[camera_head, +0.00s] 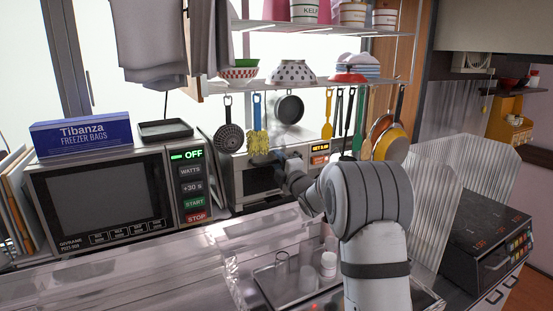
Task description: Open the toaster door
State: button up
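The toaster (238,179) is a silver box oven with a dark front window, on the counter behind my arm. A small lit orange display (320,148) shows on the right of its front. My gripper (283,162) is small and dark in this view, right in front of the upper part of the toaster door (262,179). I cannot tell whether it touches the door or a handle. My arm hides the right and lower right of the toaster. The door looks shut or nearly so. The fingers are too small to read as open or shut.
A microwave (100,200) stands left of the toaster, with a blue freezer bag box (82,133) and dark tray (165,129) on top. Utensils, including a black skimmer (230,137), hang above. A clear acrylic bin (245,270) and ribbed clear panel (445,190) stand in front.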

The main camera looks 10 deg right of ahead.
jog(key=shift+w, duration=0.1)
jog(key=shift+c, duration=0.4)
grip_shut()
jog(key=shift+a, duration=0.1)
